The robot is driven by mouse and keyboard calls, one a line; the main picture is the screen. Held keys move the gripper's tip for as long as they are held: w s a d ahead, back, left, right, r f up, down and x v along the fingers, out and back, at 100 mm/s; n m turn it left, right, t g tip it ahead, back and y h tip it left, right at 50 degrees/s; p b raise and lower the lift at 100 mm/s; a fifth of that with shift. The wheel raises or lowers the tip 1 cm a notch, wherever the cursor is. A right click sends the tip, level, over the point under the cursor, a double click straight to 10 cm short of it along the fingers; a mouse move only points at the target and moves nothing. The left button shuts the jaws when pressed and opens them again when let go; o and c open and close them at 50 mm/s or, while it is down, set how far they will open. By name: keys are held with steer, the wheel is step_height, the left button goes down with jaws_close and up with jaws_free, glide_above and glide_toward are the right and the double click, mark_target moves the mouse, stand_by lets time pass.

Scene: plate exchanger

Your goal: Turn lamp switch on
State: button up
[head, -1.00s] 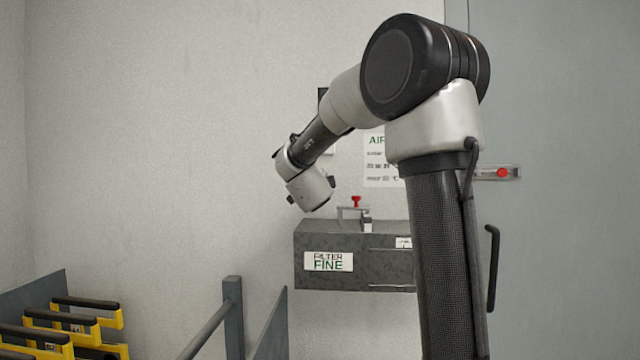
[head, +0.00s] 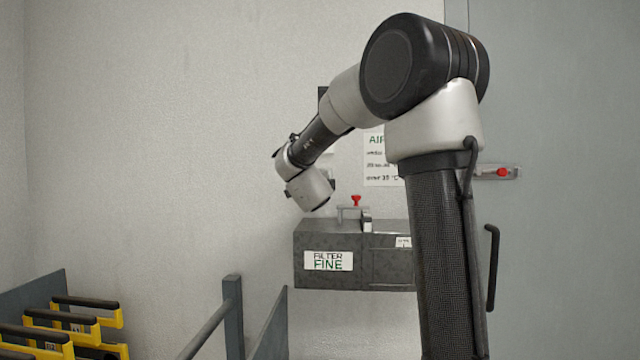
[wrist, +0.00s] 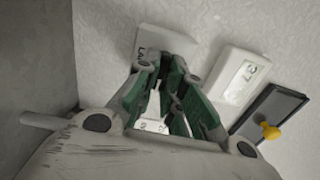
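A pale plate (wrist: 163,48) with dark lettering that begins "LA" is on the wall at the top of the wrist view. It appears to be the lamp switch plate; its lower part is behind my fingers, and I cannot see the switch position. My gripper (wrist: 170,72), with green-sided fingers, points at the wall and overlaps this plate's lower edge. I cannot tell whether it touches the plate or how far apart the fingertips are. In the head view my wrist hides the gripper and the lamp switch.
Right of the switch plate are a white display box (wrist: 238,76) and a dark panel with a yellow knob (wrist: 269,131).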

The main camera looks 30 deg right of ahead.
steer(key=o, duration=0.5)
steer(key=shift+c, duration=0.2)
steer(key=v, duration=1.2)
steer(key=shift+f, duration=0.1)
